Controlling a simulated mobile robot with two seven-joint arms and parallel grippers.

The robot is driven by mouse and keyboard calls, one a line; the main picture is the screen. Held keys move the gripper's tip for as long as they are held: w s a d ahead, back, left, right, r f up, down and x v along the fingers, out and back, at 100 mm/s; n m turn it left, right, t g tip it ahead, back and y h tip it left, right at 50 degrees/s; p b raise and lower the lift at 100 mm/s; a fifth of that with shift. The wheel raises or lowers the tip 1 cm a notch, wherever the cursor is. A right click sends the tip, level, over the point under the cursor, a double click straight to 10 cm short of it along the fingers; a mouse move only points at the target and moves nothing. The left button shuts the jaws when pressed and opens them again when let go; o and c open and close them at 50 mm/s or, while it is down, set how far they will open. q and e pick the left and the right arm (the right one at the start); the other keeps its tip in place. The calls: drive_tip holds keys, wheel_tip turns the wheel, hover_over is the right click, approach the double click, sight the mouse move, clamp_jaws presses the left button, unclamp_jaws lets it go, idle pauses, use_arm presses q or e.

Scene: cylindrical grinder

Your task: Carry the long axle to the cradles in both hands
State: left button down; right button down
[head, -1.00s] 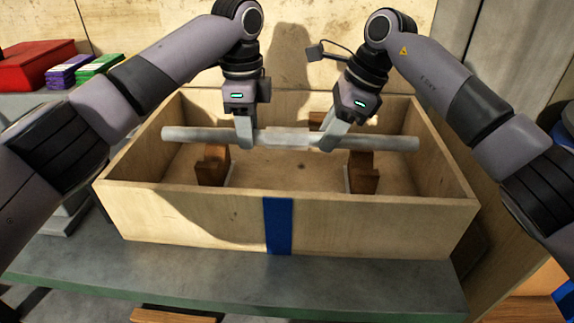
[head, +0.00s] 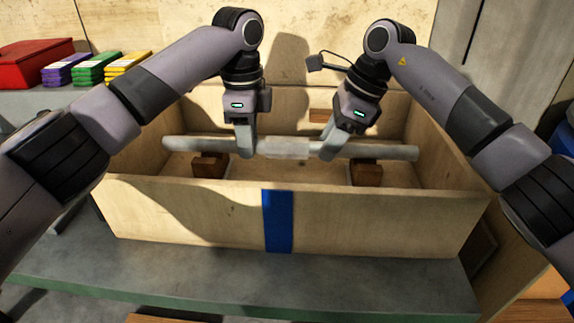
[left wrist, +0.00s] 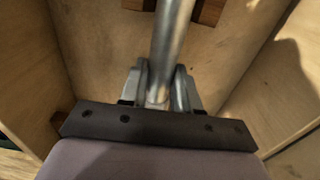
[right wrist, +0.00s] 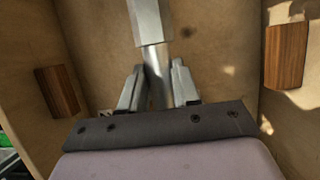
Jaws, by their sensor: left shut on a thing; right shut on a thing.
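The long axle (head: 287,148) is a grey metal bar with a thicker middle, held level inside the open wooden box. Two brown wooden cradles stand in the box, the left cradle (head: 209,166) and the right cradle (head: 366,173). The axle crosses over both; whether it touches them I cannot tell. My left gripper (head: 246,150) is shut on the axle left of its thick middle, seen also in the left wrist view (left wrist: 159,95). My right gripper (head: 327,150) is shut on it right of the middle, seen also in the right wrist view (right wrist: 157,95).
The wooden box (head: 190,214) has a blue stripe (head: 278,222) on its front wall and stands on a grey bench (head: 300,278). Its walls surround both grippers. Purple, green and yellow stacks (head: 93,68) and a red box (head: 34,63) lie at the back left.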

use_arm(q)
drive_tip(key=shift+f+b, duration=0.65)
drive_tip(key=shift+b, duration=0.05)
use_arm(e)
drive_tip(key=shift+f, duration=0.6)
use_arm(q)
drive_tip(key=c, duration=0.8)
unclamp_jaws()
use_arm(e)
drive_tip(key=c, duration=0.8)
unclamp_jaws()
use_arm(q)
drive_tip(key=shift+s, duration=0.15)
use_arm(e)
drive_tip(key=shift+s, duration=0.1)
use_arm(q)
drive_tip(key=shift+r, duration=0.1)
wheel_tip(320, 180, up, 12)
use_arm(e)
drive_tip(key=v, duration=1.2)
drive_tip(key=shift+f, duration=0.1)
